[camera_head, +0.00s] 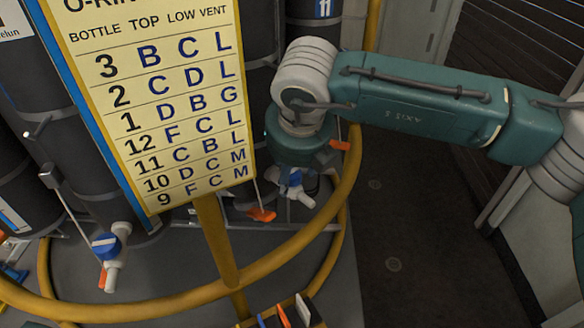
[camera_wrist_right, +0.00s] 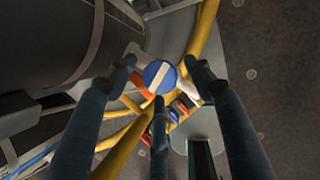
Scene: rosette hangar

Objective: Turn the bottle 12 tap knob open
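A tap with a round blue knob with a white stripe shows in the right wrist view (camera_wrist_right: 160,75). The stripe runs diagonally there. In the head view the tap's white spout (camera_head: 301,197) and a bit of blue show just below my right gripper (camera_head: 293,172). In the right wrist view the fingers of my right gripper (camera_wrist_right: 161,68) are spread around the knob, with gaps on both sides. I cannot tell how deep they reach. The tap's bottle number is not readable. My left gripper is not in view.
A yellow sign (camera_head: 160,90) listing bottle numbers and letters stands left of my right arm. Yellow rails (camera_head: 290,250) curve in front of the bottles. Another blue-knobbed tap (camera_head: 105,243) is at the lower left. An orange handle (camera_head: 262,215) is nearby. Dark floor at right is clear.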

